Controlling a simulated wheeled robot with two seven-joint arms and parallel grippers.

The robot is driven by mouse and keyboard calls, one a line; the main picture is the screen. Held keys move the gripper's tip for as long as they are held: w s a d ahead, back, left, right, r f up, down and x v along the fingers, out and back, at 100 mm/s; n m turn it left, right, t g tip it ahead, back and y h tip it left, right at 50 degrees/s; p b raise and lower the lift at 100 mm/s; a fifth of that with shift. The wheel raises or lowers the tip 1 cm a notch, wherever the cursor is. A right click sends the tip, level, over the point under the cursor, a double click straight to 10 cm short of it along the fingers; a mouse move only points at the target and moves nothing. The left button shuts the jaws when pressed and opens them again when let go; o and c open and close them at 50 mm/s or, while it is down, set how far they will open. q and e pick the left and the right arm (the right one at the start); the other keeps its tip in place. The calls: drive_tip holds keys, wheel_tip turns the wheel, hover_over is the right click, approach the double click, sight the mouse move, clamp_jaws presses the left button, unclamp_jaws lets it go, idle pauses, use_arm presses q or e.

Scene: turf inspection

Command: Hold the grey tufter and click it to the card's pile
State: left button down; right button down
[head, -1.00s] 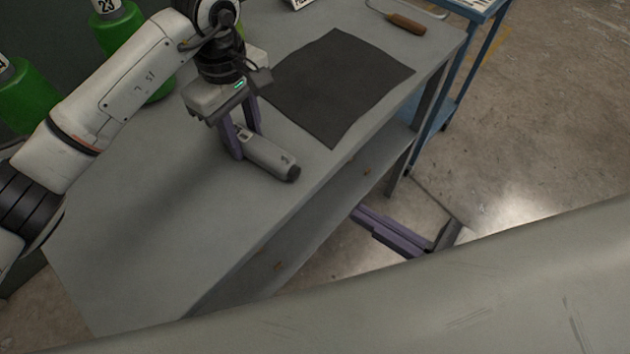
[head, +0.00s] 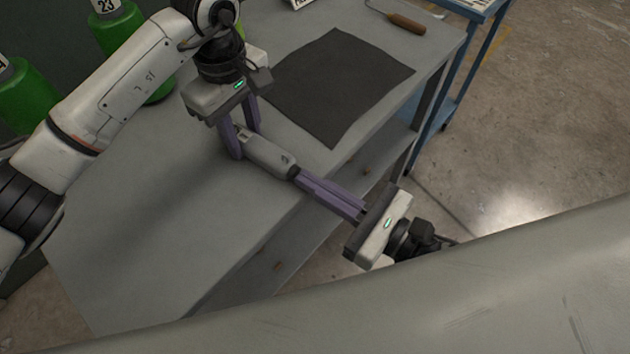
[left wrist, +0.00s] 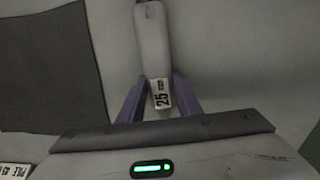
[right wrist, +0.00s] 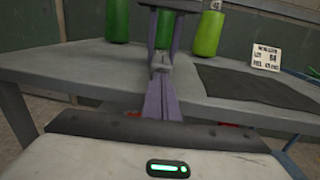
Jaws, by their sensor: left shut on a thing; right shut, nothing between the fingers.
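The grey tufter (head: 268,157) is gripped by my left gripper (head: 240,152) over the grey bench. In the left wrist view the tufter (left wrist: 152,45) carries a white label reading 25 (left wrist: 160,95) between the fingers. My right gripper (head: 300,177) is shut and empty, its fingertips at the tufter's free end; I cannot tell whether they touch. In the right wrist view the shut fingers (right wrist: 161,85) point at the tufter (right wrist: 162,62). A white card (right wrist: 266,57) stands behind the dark mat; its small print is hard to read. The card's edge shows in the head view (head: 300,4).
The dark mat (head: 340,85) lies flat on the bench (head: 130,240). A wooden-handled tool (head: 406,22) lies at the far end, near a blue cart (head: 450,90). Green containers (head: 118,45) stand along the back. The bench's left part is clear.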

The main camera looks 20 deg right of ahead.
drive_tip(key=shift+x, duration=1.05)
drive_tip(key=v, duration=1.4)
idle(2.1)
